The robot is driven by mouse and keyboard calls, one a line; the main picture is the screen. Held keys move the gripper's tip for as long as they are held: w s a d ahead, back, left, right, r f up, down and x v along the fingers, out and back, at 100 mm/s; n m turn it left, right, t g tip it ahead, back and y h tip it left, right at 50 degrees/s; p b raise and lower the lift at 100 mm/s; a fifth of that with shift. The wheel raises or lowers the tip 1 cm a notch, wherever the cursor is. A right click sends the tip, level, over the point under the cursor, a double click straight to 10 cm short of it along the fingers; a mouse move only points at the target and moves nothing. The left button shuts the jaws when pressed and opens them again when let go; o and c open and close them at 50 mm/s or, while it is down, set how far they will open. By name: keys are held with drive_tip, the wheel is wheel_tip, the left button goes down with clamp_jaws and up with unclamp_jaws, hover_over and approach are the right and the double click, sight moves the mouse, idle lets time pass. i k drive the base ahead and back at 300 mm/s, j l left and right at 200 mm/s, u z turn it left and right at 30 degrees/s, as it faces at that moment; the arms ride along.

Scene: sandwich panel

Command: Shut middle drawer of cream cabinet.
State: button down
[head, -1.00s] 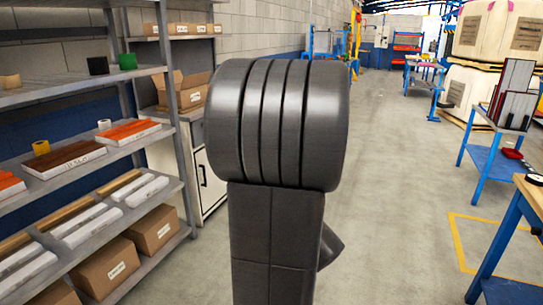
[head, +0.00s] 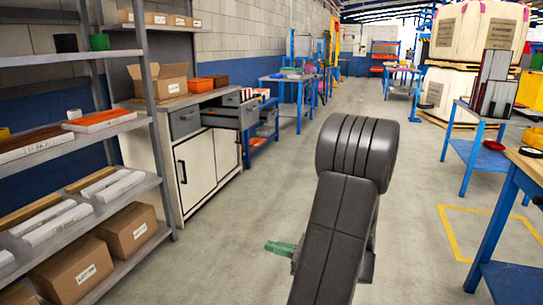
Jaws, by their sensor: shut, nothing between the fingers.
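The cream cabinet (head: 199,168) stands along the left wall beyond the metal shelving, with dark-handled doors below a row of grey drawers. Its middle drawer (head: 249,113) is pulled out into the aisle, and its grey side and front show. The left drawer (head: 185,121) looks closed. Another drawer front (head: 231,99) shows partly behind the open one. My gripper (head: 273,246) appears as a small green end sticking out to the left from behind my dark arm. It looks shut and empty, low and nearer to me than the drawer, well apart from it. Most of it is hidden by the arm.
Grey shelving (head: 160,155) with boxes stands close at the left, before the cabinet. An open cardboard box (head: 158,82) and an orange bin (head: 201,84) sit on the cabinet top. A blue bench (head: 285,90) stands beyond. Blue tables (head: 478,150) stand at the right. The aisle floor between is clear.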

sight(242, 118)
drive_tip(key=i, duration=4.5)
